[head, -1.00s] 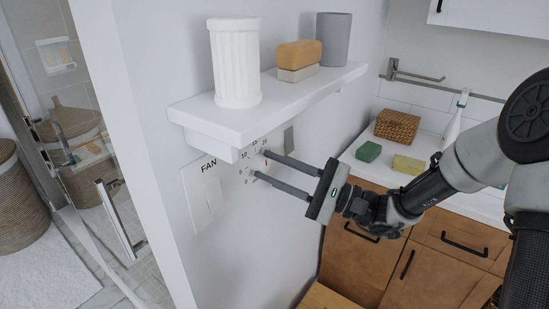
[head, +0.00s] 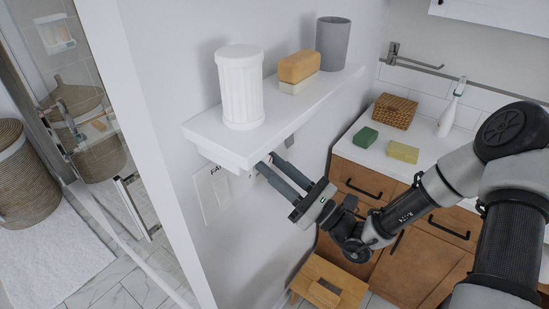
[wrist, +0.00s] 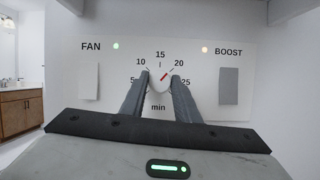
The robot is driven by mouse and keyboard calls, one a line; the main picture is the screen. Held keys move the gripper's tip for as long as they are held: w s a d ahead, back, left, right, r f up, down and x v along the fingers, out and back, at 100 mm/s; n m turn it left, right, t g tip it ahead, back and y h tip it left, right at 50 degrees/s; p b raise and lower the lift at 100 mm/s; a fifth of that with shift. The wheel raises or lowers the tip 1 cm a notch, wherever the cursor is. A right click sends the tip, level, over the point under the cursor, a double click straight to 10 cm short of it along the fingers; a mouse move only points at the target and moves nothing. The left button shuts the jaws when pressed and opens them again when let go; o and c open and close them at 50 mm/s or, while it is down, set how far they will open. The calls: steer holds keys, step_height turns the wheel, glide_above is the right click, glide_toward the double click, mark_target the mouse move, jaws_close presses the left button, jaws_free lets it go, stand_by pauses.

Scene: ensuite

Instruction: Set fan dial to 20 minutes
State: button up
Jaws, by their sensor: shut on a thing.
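The fan dial (wrist: 159,85) is a pale round knob on a white wall panel (wrist: 118,70) in the wrist view. Its red pointer tilts up and right, toward the 20 mark. Marks 5, 10, 15, 20 and 25 ring it, with "min" below. My gripper (wrist: 160,77) has one finger on each side of the dial and is shut on it. In the head view my gripper (head: 268,162) reaches in under the shelf, which hides the dial; part of the panel (head: 212,194) shows.
A white shelf (head: 205,134) juts out just above my fingers. It holds a fluted white container (head: 240,90), stacked soap-like blocks (head: 298,70) and a grey cup (head: 333,45). A wooden stool (head: 328,284) stands below. A BOOST switch (wrist: 229,86) is right of the dial.

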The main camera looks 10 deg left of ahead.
steer(key=shift+r+m+t+p, duration=0.1)
steer(key=shift+m+t+p, duration=0.4)
steer(key=shift+m, duration=0.3)
steer(key=o, duration=1)
steer(key=shift+o, duration=0.2)
steer(key=b+v, duration=0.2)
steer(key=v, duration=1.5)
steer(key=shift+s+d, duration=0.2)
steer(key=shift+d, duration=0.05)
steer(key=shift+r, duration=0.15)
